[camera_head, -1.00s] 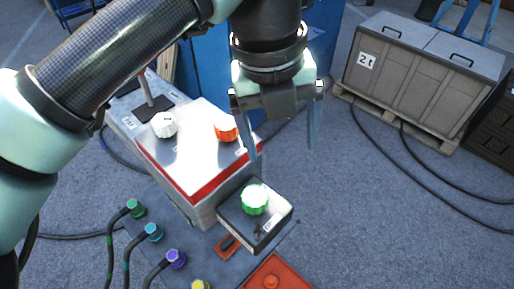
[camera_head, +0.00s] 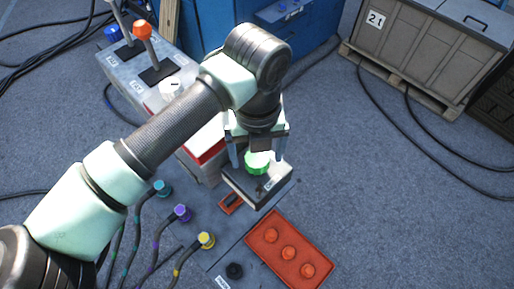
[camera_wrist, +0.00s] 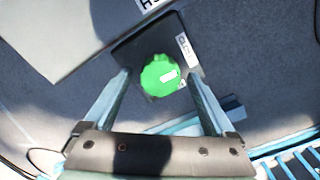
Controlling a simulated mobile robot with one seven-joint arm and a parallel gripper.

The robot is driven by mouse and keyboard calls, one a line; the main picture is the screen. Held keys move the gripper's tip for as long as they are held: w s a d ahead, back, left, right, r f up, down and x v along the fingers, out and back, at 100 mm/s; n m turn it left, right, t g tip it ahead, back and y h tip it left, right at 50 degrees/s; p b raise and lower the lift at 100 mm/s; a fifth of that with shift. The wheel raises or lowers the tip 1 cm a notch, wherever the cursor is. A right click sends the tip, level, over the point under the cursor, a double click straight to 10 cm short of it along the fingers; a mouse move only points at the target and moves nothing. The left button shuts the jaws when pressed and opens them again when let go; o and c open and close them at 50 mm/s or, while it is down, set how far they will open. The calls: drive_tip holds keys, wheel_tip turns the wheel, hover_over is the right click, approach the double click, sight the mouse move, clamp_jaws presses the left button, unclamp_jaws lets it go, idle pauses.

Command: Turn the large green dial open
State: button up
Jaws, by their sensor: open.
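The green dial (camera_head: 257,163) is a ridged round knob on a small dark-topped box (camera_head: 262,190). In the wrist view the dial (camera_wrist: 160,75) has a white mark on its face and sits on a dark plate (camera_wrist: 130,50). My gripper (camera_head: 258,160) is directly above the box with its fingers pointing down. It is open, with one finger on each side of the dial. In the wrist view the gap between the fingertips (camera_wrist: 158,72) is wider than the dial, and I see no clear contact. My wrist hides part of the dial from the head camera.
A red-edged box with a white dial (camera_head: 172,88) stands at the left, partly behind my arm. An orange-knobbed lever (camera_head: 142,30) rises behind it. A red panel with orange buttons (camera_head: 289,252) lies at front right. Cables with a yellow plug (camera_head: 206,240) lie at front left.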

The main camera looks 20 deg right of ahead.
drive_tip(key=shift+f, duration=0.2)
drive_tip(key=c, duration=1.4)
